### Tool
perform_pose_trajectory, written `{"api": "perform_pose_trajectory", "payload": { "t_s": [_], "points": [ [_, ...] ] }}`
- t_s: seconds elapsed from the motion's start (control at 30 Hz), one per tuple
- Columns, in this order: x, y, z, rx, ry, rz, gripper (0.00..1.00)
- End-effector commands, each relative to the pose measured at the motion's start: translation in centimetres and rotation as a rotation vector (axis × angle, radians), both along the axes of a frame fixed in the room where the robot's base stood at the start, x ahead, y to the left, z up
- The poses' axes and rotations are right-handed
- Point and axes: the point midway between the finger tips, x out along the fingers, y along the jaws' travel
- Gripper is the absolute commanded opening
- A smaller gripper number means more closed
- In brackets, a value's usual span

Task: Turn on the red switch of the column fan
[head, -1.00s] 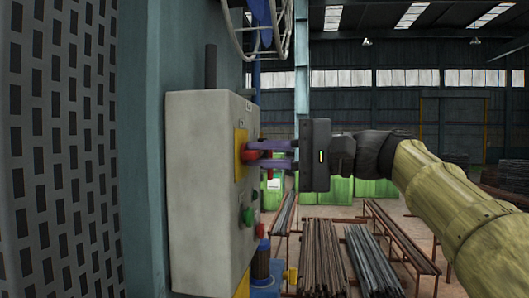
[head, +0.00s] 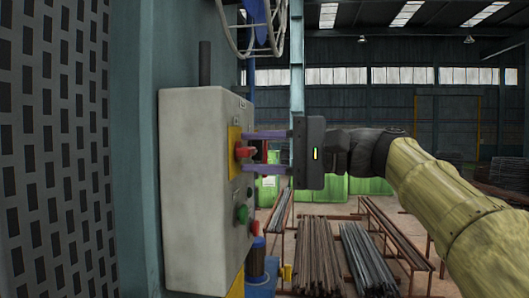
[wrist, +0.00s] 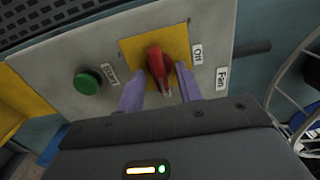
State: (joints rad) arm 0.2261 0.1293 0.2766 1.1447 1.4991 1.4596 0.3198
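The red switch (head: 243,151) sits on a yellow plate (head: 234,140) on the front of a grey control box (head: 195,190). In the wrist view the red switch (wrist: 157,65) is a handle on the yellow plate (wrist: 127,48), with an "ON" label (wrist: 197,53) to its right and a "Fan" label (wrist: 222,78) beyond. My gripper (head: 246,152) is open, its two purple fingers above and below the switch in the head view. In the wrist view my gripper (wrist: 158,84) has a finger on each side of the handle. The left one is apart from it; contact on the right is unclear.
A green button (head: 242,214) and a smaller red one (head: 254,229) sit lower on the box. A wire fan guard (head: 245,25) hangs above. Racks of metal bars (head: 320,255) and green bins (head: 330,188) stand behind.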

Motion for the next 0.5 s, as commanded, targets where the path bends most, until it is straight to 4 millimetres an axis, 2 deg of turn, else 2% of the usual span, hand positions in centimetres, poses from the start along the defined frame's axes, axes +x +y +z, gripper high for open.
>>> {"api": "perform_pose_trajectory", "payload": {
  "t_s": [0.27, 0.37, 0.5],
  "points": [
    [0.0, -0.5, -0.1, 0.001, -0.002, -0.001, 0.35],
    [0.0, -1.6, -0.2, 0.0, -0.003, -0.003, 0.35],
    [-0.2, -3.9, -0.3, 0.001, -0.003, -0.004, 0.35]
  ]
}}
